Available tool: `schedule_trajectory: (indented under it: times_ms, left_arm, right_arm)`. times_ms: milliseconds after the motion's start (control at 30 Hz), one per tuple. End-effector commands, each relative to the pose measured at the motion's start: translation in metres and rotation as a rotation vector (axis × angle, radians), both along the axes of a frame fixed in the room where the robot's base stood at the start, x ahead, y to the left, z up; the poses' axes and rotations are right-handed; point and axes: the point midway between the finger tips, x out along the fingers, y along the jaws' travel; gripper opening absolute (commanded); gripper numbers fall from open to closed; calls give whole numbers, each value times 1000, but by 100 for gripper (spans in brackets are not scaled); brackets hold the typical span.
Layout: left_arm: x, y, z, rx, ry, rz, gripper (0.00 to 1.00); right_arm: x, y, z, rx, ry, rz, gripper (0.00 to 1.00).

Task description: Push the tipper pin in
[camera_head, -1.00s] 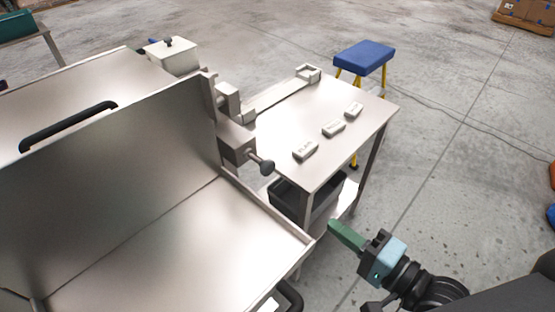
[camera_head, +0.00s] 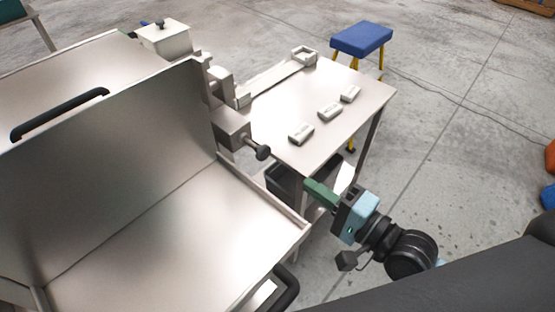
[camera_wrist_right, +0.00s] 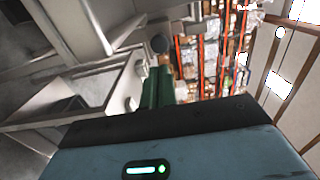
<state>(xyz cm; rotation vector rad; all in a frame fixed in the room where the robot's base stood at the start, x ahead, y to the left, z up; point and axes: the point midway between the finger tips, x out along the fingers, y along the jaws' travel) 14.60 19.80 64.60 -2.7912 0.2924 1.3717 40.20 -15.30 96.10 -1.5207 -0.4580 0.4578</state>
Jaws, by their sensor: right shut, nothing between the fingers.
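The tipper pin shows its dark round knob (camera_head: 262,152) on a short rod, sticking out to the right of a metal block (camera_head: 232,130) on the tipper's side wall. A gap of rod shows between knob and block. My right gripper (camera_head: 308,185), with green fingers, is shut and empty. It is below and to the right of the knob in the head view, apart from it. In the right wrist view a dark round knob (camera_wrist_right: 159,45) shows just beyond the shut green fingertips (camera_wrist_right: 158,72). My left gripper is not in view.
The metal tipper tray (camera_head: 170,235) fills the left, with a raised plate and black handle (camera_head: 60,112). A side table (camera_head: 335,82) bears several small labelled blocks; a dark bin (camera_head: 285,183) stands beneath. A blue stool (camera_head: 361,39) is behind.

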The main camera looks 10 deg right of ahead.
Motion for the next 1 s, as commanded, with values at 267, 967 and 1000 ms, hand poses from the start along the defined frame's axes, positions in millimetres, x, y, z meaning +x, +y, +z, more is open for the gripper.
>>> schedule_trajectory:
  times_ms: [267,967,1000]
  left_arm:
    - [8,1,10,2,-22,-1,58]
    - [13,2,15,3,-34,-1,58]
    - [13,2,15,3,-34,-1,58]
  right_arm:
    - [43,29,3,2,-5,0,0]
    - [83,55,0,-2,-1,2,0]
    - [83,55,0,-2,-1,2,0]
